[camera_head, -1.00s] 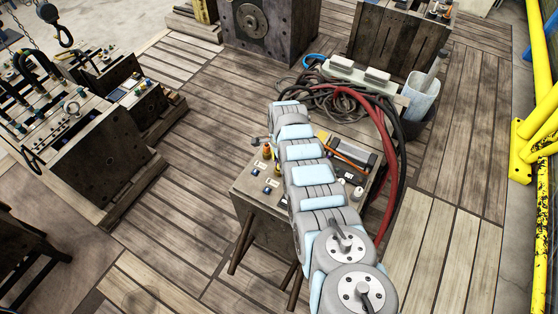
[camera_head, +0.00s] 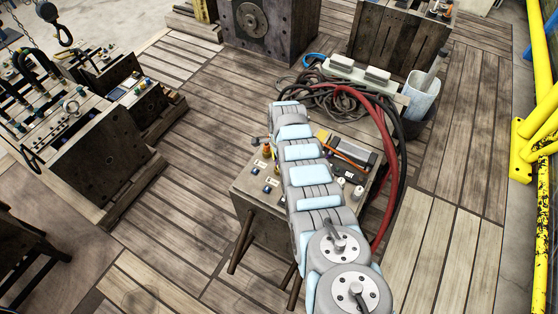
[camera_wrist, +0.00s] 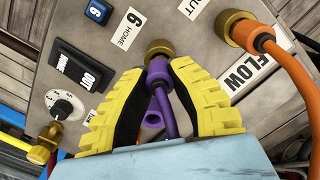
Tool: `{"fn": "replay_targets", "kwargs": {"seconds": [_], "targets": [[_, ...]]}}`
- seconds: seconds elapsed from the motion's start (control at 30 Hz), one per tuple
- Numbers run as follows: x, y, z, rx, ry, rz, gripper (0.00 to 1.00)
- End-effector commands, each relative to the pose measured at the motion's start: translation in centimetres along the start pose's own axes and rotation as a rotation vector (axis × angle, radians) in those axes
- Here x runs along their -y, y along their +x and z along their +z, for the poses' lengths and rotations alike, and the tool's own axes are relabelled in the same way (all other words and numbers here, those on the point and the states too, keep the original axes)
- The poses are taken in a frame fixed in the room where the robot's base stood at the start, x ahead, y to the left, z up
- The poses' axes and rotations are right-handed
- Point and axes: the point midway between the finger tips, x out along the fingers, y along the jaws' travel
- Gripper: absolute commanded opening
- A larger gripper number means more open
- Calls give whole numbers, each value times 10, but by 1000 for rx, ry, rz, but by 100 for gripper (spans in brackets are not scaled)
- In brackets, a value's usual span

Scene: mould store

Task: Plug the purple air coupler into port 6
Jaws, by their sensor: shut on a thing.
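In the wrist view my gripper (camera_wrist: 160,78) has its two yellow-padded fingers closed around the purple air coupler (camera_wrist: 158,72). The purple hose curls back between the fingers towards the wrist. The two look lined up and touching or nearly so; I cannot tell whether the coupler is seated. In the head view my arm hides the gripper and coupler.
An orange coupler and hose (camera_wrist: 262,38) sit in another brass port to the right, by a FLOW label (camera_wrist: 246,70). A black rocker switch (camera_wrist: 82,65), a white dial (camera_wrist: 62,105) and a brass fitting (camera_wrist: 48,140) are on the left. Hoses (camera_head: 385,150) hang behind the bench.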

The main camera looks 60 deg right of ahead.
Motion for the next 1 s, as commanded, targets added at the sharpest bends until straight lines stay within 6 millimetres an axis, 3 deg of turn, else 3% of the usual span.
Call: {"fn": "replay_targets", "kwargs": {"seconds": [1.0], "targets": [[0, 7, 0, 0, 0, 0, 0]]}}
